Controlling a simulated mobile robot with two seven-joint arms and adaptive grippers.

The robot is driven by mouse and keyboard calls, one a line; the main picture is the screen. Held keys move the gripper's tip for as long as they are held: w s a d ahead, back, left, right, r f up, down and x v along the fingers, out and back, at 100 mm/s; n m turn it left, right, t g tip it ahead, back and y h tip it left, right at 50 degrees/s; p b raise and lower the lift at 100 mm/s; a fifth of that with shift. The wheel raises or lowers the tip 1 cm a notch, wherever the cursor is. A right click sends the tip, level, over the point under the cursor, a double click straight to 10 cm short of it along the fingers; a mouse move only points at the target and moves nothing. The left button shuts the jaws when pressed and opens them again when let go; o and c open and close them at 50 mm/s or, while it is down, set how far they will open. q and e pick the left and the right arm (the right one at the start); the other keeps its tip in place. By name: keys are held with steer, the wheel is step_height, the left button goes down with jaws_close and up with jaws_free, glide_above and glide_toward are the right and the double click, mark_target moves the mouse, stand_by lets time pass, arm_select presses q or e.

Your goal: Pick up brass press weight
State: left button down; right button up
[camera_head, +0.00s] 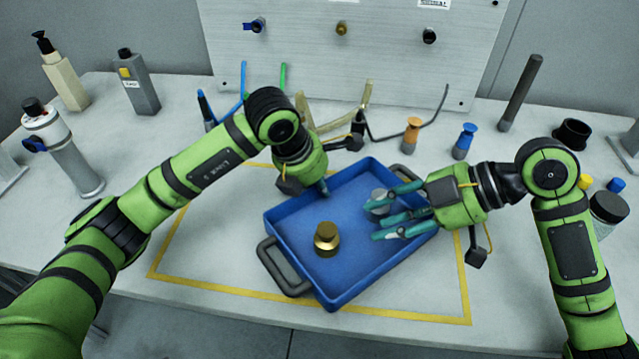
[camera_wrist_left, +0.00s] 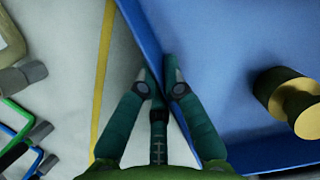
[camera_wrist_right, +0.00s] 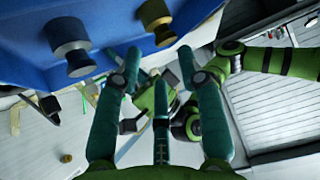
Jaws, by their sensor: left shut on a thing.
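The brass press weight (camera_head: 325,239) stands upright in the near-left part of the blue tray (camera_head: 335,301); it also shows in the left wrist view (camera_wrist_left: 286,98) and the right wrist view (camera_wrist_right: 156,22). My left gripper (camera_head: 324,190) is shut on the tray's far-left wall, one finger on each side of the rim (camera_wrist_left: 142,35). My right gripper (camera_head: 388,212) is open, its fingers spread above the right part of the tray, apart from the brass weight. A grey weight (camera_head: 378,201) stands in the tray, partly hidden behind the right fingers.
A yellow outline (camera_head: 215,284) marks the table around the tray. A black handle (camera_head: 282,268) sticks out at the tray's near-left end. Bottles (camera_head: 138,82) stand at the left. Orange (camera_head: 411,134) and blue (camera_head: 464,141) pieces stand behind the tray, before an upright panel (camera_head: 350,50).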

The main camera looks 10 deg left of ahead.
stand_by(0.3)
steer(key=o, duration=0.4)
steer(key=shift+o, duration=1.1)
steer(key=shift+a+r, duration=0.1)
steer(key=shift+a, duration=0.1)
step_height(320, 180, up, 3)
steer(key=n+g+h, duration=0.1)
steer(key=g+h, duration=0.1)
steer(key=h, duration=0.4)
glide_above(327, 229)
steer(key=shift+s+d, duration=0.3)
steer(key=shift+s, duration=0.15)
steer(key=shift+w+a+r+t+h, duration=0.1)
steer(key=shift+a+r+t+h, duration=0.15)
steer(key=shift+h, duration=0.25)
steer(key=shift+a+r+t+h, duration=0.15)
steer(key=shift+t+h, duration=0.1)
steer(key=shift+h, duration=0.25)
steer(key=shift+w+d+r+m+t+h, duration=0.15)
steer(key=shift+r+m+t+h, duration=0.1)
steer(key=shift+h, duration=0.3)
steer(key=shift+w+a+r+m+t+h, duration=0.15)
steer(key=shift+m+t+h, duration=0.1)
steer(key=shift+h, duration=0.3)
steer(key=shift+d+f, duration=0.1)
steer(key=shift+f, duration=0.2)
step_height(327, 229, down, 11)
steer(key=shift+f, duration=0.2)
